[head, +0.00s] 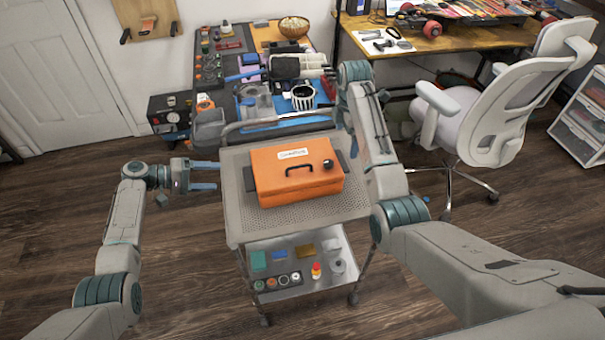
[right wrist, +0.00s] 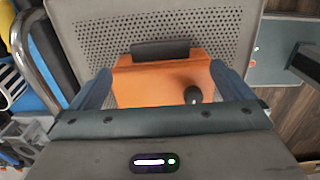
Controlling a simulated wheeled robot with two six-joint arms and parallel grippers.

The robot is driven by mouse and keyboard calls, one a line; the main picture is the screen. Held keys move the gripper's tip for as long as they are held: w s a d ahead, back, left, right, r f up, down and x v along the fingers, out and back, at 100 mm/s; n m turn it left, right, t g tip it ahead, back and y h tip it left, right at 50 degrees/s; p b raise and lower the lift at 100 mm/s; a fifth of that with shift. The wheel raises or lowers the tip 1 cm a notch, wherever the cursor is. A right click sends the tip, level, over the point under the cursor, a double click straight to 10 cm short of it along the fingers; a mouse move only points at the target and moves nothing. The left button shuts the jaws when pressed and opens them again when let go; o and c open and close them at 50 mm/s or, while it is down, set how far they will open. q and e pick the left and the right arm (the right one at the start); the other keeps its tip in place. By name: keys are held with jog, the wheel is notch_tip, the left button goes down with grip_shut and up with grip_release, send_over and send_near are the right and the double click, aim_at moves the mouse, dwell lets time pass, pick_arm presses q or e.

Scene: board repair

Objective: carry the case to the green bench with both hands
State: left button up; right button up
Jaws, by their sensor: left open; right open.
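The orange case (head: 297,184) lies flat on the top shelf of a grey cart (head: 240,225), with a dark handle and a round black knob on its lid. Dark grips show at its left and right ends. My left gripper (head: 205,175) is open and empty, left of the case and apart from it. My right gripper (right wrist: 162,88) is open above the case's right end. In the right wrist view, the orange case (right wrist: 150,85) and a dark side grip (right wrist: 160,48) show between and beyond its fingers. I cannot make out a clearly green bench.
A cluttered workbench (head: 262,35) stands behind the cart, with a wooden desk (head: 450,38) at the back right. A white office chair (head: 490,105) stands right of the cart. The cart's lower shelf (head: 300,290) holds small parts. Wooden floor is free at the left.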

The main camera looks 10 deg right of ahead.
aim_at(247, 172)
pick_arm(q)
jog(key=shift+w+d+r+m+h, duration=0.15)
jog(key=shift+r, duration=0.45)
jog(key=shift+w+d+r+m+h, duration=0.1)
jog(key=shift+w+r+m+h, duration=0.05)
jog(key=shift+r, duration=0.4)
pick_arm(e)
jog(key=shift+a, duration=0.25)
pick_arm(q)
jog(key=x, duration=1.1)
jog(key=shift+s+a+f, duration=0.1)
jog(key=shift+s, duration=0.05)
pick_arm(e)
notch_tip(247, 172, down, 11)
jog(key=shift+r, duration=0.1)
pick_arm(q)
grip_shut()
pick_arm(e)
jog(key=c, duration=1.6)
pick_arm(q)
jog(key=shift+r, duration=0.25)
pick_arm(e)
jog(key=shift+w+r, duration=0.15)
jog(key=shift+c, duration=0.2)
